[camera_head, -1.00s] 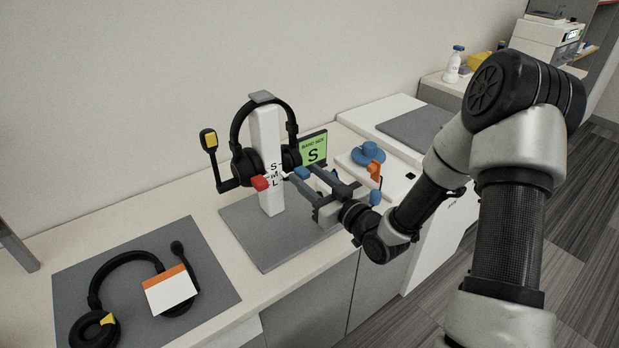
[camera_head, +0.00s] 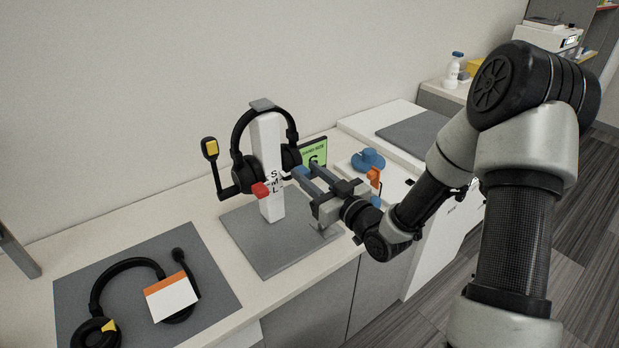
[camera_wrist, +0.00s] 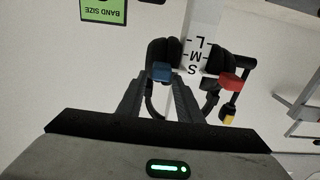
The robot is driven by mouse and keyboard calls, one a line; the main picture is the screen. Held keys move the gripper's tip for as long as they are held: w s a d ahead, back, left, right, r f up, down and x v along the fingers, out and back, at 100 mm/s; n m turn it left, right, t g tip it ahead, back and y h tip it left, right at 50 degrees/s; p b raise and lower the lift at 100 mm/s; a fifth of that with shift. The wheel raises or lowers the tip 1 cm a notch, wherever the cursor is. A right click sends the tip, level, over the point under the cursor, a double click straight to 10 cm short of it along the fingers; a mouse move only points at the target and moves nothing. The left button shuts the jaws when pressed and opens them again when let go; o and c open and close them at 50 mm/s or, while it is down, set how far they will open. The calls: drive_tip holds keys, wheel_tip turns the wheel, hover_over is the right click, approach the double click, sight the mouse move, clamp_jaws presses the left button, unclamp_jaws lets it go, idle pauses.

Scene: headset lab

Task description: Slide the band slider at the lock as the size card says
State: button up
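A black headset (camera_head: 243,172) hangs on a white upright stand (camera_head: 271,150) marked S, M, L, on a grey base plate. A blue block (camera_head: 303,173) is on its right side and a red block (camera_head: 261,190) on its left. My gripper (camera_head: 303,174) reaches in from the right, its fingers either side of the blue block and seemingly shut on it. In the wrist view the blue block (camera_wrist: 162,72) lies between the fingertips, about level with the S; the red block (camera_wrist: 230,83) is apart. The green size card (camera_head: 314,150) stands behind; my fingers partly cover its S.
A second headset (camera_head: 125,262) and an orange-and-white card (camera_head: 171,296) lie on a grey mat (camera_head: 215,290) at left. A blue round object (camera_head: 368,160) and an orange part (camera_head: 374,177) are right of the stand. The wall is close behind.

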drive_tip(key=shift+o, duration=0.7)
drive_tip(key=shift+f, duration=0.1)
drive_tip(key=shift+s, duration=0.1)
drive_tip(key=shift+s+d, duration=0.15)
drive_tip(key=p+v, duration=0.4)
drive_tip(key=v, duration=1.3)
